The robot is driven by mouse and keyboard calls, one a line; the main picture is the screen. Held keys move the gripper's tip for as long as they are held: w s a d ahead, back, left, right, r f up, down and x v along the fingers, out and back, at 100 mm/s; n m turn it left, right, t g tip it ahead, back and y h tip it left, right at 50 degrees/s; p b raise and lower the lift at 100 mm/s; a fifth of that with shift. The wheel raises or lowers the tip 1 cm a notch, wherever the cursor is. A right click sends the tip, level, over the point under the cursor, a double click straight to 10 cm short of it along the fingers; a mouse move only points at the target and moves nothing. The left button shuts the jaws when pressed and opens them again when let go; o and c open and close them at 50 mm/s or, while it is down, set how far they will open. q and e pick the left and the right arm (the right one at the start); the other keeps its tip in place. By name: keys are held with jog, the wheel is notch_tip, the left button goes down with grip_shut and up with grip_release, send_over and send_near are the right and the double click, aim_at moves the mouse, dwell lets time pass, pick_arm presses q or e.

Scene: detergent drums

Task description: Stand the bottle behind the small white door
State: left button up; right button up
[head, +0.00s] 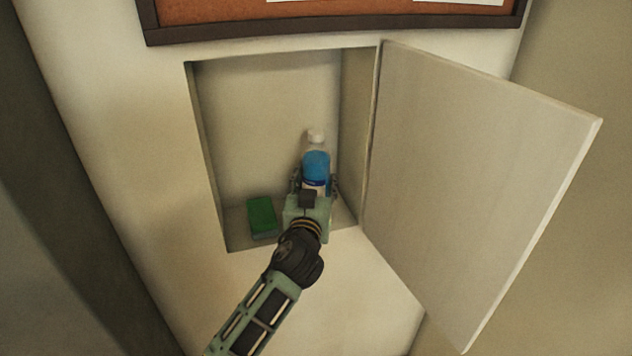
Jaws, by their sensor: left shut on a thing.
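The bottle (316,166), clear with blue contents and a white cap, is upright inside the wall recess (262,115), towards its right side. My left gripper (315,186) reaches into the recess and is shut on the bottle's lower part. The gripper hides the bottle's base, so I cannot tell whether it touches the recess floor. The small white door (480,180) is hinged at the recess's right edge and stands wide open. My right gripper is not in view.
A green sponge-like block (262,217) sits on the recess floor, left of my gripper. A dark-framed cork board (210,20) hangs above the recess.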

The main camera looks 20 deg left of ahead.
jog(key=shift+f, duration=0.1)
pick_arm(q)
jog(key=o, duration=1.7)
jog(key=shift+c, duration=0.2)
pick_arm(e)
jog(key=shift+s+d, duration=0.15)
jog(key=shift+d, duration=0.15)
pick_arm(q)
jog(key=shift+r, duration=0.1)
jog(key=s+d+b, duration=0.2)
jog(key=s, duration=1)
jog(key=shift+b, duration=0.4)
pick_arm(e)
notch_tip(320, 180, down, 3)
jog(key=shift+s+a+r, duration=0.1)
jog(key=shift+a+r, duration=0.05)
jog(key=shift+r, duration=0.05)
